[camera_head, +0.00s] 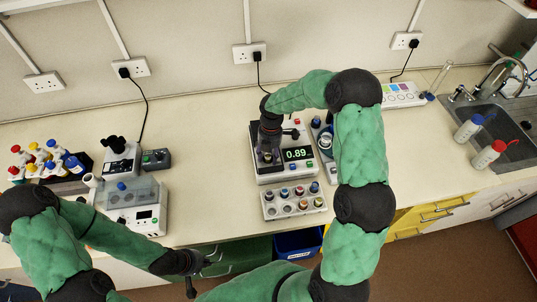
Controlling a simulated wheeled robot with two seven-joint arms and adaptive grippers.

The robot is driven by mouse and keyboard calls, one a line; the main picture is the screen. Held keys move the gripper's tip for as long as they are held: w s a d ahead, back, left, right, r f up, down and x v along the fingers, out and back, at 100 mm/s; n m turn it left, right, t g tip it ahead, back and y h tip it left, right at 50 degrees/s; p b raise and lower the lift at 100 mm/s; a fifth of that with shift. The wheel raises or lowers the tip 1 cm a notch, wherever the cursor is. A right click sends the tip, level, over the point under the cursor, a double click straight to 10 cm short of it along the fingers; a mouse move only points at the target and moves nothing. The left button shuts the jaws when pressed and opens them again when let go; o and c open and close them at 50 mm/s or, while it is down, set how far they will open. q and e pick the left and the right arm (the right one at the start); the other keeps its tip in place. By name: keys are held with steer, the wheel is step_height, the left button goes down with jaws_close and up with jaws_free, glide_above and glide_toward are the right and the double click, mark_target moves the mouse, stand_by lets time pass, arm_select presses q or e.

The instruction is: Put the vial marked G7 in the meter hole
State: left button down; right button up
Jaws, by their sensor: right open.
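The meter (296,136) is a white and dark device with a lit display (298,154) reading 0.89. My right gripper (267,160) is open and points down over the left part of the meter. It covers the meter hole, so I cannot tell whether a vial is in it or between the fingers. A pale rack (294,213) stands just in front of the meter and holds several small vials with coloured caps. Marks on the vials are too small to read, so I cannot pick out G7. My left gripper (207,263) is open and empty near the bench's front edge.
At left are a rack of coloured-cap bottles (45,160), a microscope-like device (121,157) and a lidded white machine (137,215). Bench between machine and meter is clear.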

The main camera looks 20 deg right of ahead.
steer(key=shift+s+a+f, duration=0.15)
steer(key=shift+s+f, duration=0.05)
steer(key=shift+f, duration=0.25)
steer(key=shift+r, duration=0.1)
steer(key=shift+r, duration=0.35)
step_height(320, 180, up, 13)
steer(key=w+d+p, duration=0.1)
steer(key=shift+w+d, duration=0.15)
